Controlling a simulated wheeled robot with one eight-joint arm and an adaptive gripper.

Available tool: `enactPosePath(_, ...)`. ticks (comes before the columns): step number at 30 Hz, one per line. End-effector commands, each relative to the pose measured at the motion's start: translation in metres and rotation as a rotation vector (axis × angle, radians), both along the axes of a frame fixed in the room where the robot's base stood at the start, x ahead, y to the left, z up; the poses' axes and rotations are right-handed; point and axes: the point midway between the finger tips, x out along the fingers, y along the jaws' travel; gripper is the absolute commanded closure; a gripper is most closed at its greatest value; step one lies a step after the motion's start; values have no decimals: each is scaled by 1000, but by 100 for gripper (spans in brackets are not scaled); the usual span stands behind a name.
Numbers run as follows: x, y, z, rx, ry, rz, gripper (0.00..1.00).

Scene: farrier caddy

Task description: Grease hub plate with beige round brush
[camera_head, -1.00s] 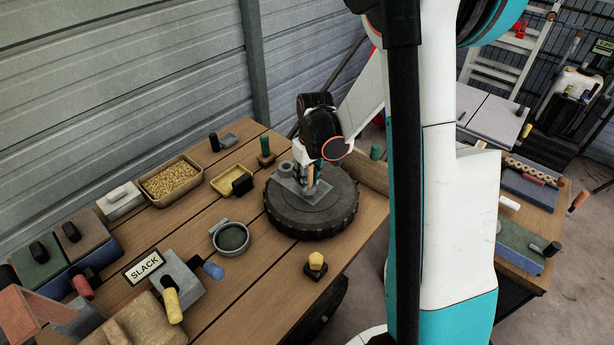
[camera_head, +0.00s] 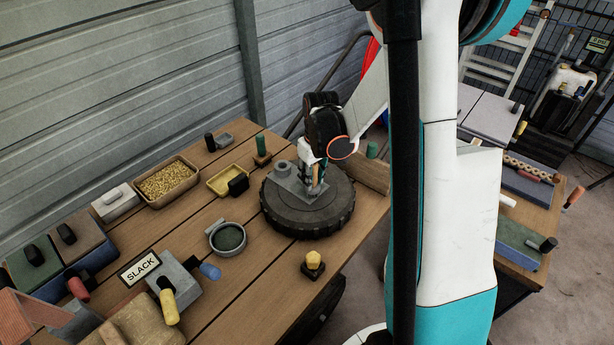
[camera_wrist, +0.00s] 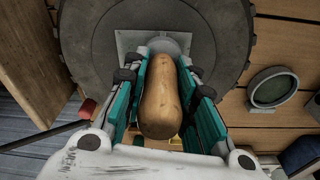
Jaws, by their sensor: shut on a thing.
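My gripper (camera_head: 313,188) is shut on the tan, rounded handle of the beige round brush. The handle (camera_wrist: 160,98) lies between the teal finger pads in the wrist view. The brush's working end is hidden. The grey square hub plate (camera_head: 284,181) lies on top of a black tyre (camera_head: 300,218) and carries a short round hub. The gripper is over the plate's right part in the head view. The plate (camera_wrist: 127,42) also shows past the handle's far end in the wrist view. I cannot tell whether the brush touches it.
A round grey pot with dark green contents (camera_head: 228,238) stands left of the tyre. A yellow tray (camera_head: 228,180), a bin of grain-like bits (camera_head: 168,184) and a yellow-knobbed block (camera_head: 313,265) are nearby. A SLACK sign (camera_head: 140,268) stands farther left. Bare planks lie between them.

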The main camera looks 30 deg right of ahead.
Motion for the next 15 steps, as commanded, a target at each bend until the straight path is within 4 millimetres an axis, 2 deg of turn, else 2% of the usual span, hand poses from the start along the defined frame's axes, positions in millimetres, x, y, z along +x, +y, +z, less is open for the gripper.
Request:
enactPosePath(9,0,1,0,0,0,0,100)
enactPosePath(15,4,8,-1,0,0,1,100)
